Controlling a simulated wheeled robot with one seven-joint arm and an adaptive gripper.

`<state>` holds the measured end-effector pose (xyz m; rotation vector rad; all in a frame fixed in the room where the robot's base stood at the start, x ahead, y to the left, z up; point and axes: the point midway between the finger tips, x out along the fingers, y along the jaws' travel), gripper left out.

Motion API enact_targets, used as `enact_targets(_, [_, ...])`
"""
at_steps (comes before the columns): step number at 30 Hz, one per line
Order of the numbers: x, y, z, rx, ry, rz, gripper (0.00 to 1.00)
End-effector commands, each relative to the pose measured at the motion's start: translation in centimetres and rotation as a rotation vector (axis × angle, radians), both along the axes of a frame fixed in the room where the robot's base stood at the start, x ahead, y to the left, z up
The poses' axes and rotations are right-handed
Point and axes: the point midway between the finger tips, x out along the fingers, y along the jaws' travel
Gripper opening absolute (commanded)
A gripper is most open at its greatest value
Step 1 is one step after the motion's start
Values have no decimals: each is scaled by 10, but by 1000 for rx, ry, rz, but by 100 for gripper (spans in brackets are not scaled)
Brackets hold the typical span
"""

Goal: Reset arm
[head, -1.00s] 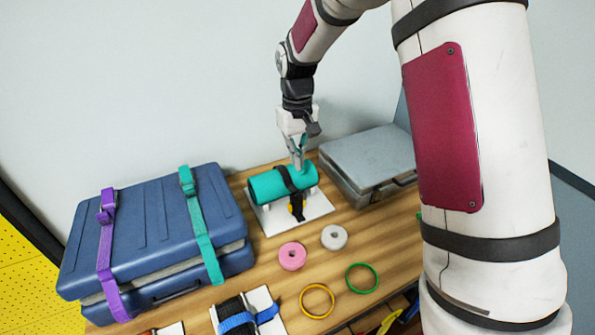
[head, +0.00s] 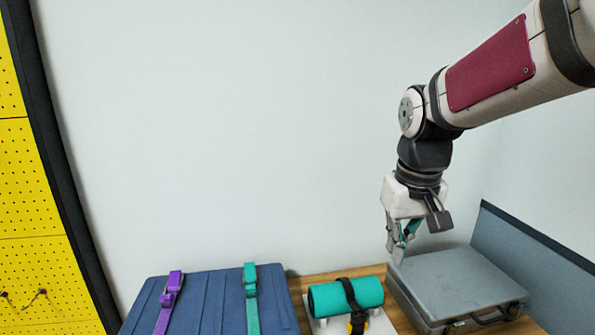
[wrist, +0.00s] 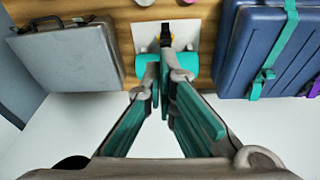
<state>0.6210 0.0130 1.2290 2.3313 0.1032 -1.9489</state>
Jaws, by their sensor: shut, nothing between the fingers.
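My gripper (head: 398,255) is shut and empty, pointing down, in the air above the back of the bench between the teal roll and the grey case. In the wrist view its fingertips (wrist: 160,82) meet in front of the teal roll. The teal roll (head: 325,299) lies on a white stand with a black strap around its middle. In the wrist view the fingers hide much of the roll (wrist: 190,62).
A blue suitcase (head: 205,309) with a purple strap (head: 166,304) and a teal strap (head: 251,297) is at the left. A closed grey case (head: 455,285) is at the right. A plain wall (head: 230,130) rises behind. The air above the suitcase is clear.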

Motion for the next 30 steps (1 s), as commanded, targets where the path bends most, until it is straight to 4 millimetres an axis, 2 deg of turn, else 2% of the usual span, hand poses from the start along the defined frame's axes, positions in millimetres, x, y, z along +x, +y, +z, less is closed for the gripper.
enact_targets(1, [-17, -2, 11, 1, -30, -10, 0])
enact_targets(6, [-68, -6, 32, 11, -112, -39, 0])
enact_targets(10, [-107, -10, 40, 21, -173, -64, 0])
enact_targets(15, [-151, -12, 40, 35, -247, -90, 0])
enact_targets(21, [-179, -14, 33, 48, -296, -107, 0])
enact_targets(30, [-185, -14, 31, 50, -305, -111, 0])
